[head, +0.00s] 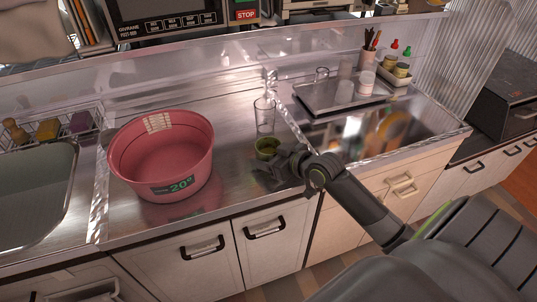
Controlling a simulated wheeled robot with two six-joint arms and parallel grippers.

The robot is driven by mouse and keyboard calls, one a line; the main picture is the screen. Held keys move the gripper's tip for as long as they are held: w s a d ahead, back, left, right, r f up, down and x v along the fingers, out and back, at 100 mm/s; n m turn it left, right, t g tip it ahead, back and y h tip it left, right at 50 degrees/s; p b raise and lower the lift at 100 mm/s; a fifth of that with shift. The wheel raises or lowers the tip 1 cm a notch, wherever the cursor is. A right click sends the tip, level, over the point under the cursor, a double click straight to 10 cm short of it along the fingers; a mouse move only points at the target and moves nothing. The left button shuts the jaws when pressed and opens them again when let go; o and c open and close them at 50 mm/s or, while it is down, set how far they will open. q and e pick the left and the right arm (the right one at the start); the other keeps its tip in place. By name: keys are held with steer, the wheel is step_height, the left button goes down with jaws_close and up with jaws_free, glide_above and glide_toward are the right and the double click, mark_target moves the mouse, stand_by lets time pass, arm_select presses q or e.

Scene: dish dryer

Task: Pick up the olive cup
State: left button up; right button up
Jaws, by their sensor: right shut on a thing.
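The olive cup (266,147) is on the steel counter, right of the pink tub and just in front of a clear glass. My right gripper (268,172) reaches in from the right, low over the counter at the cup's near side. It is shut on the olive cup, though the fingers partly hide the contact. The cup's lower near part is hidden by the gripper. I cannot tell whether the cup is lifted off the counter. My left gripper is not in view.
A pink tub (160,181) stands left of the cup. A clear glass (264,117) stands close behind it. A metal tray (318,96) with glasses lies at the back right. The sink (62,195) is at the left. The counter's front edge runs below the gripper.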

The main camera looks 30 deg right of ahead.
steer(key=shift+c, duration=0.7)
steer(key=shift+r, duration=0.15)
